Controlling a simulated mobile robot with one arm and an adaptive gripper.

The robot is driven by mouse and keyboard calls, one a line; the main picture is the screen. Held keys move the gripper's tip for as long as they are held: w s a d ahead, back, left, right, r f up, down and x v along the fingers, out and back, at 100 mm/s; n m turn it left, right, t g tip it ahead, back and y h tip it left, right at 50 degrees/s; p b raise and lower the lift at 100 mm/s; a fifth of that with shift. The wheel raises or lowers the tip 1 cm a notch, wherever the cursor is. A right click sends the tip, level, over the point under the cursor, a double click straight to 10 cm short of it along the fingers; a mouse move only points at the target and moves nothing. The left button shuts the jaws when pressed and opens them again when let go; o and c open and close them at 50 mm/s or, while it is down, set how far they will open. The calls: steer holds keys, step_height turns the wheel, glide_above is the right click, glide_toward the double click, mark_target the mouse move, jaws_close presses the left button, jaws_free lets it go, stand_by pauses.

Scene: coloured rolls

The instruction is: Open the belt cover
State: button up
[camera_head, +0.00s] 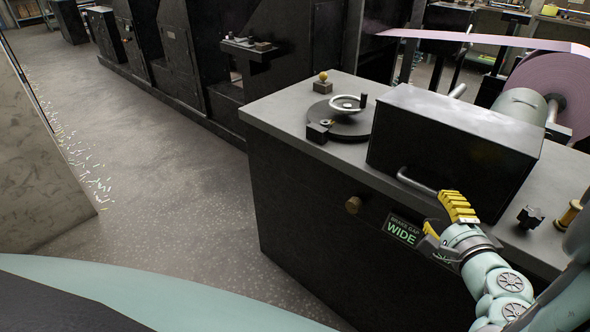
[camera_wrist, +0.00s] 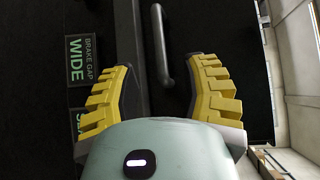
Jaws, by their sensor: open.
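The belt cover (camera_head: 450,135) is a black box with a grey top edge on the cabinet, and it sits down flat. Its grey bar handle (camera_head: 415,184) is on the lower front face; it also shows in the wrist view (camera_wrist: 158,42). My gripper (camera_head: 438,212) has yellow ribbed fingers and is at the right end of the handle. In the wrist view my gripper (camera_wrist: 163,78) is open, with the handle's near end between the fingertips. Neither finger visibly touches the handle. The handle's right end is partly hidden by a finger in the head view.
A handwheel (camera_head: 347,103) stands left of the cover. A pink roll (camera_head: 550,85) is behind it.

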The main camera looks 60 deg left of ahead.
mark_target(423, 190)
steer(key=p+x, duration=0.1)
steer(key=x, duration=0.7)
steer(key=shift+a, duration=0.4)
steer(key=shift+d, duration=0.1)
jaws_close()
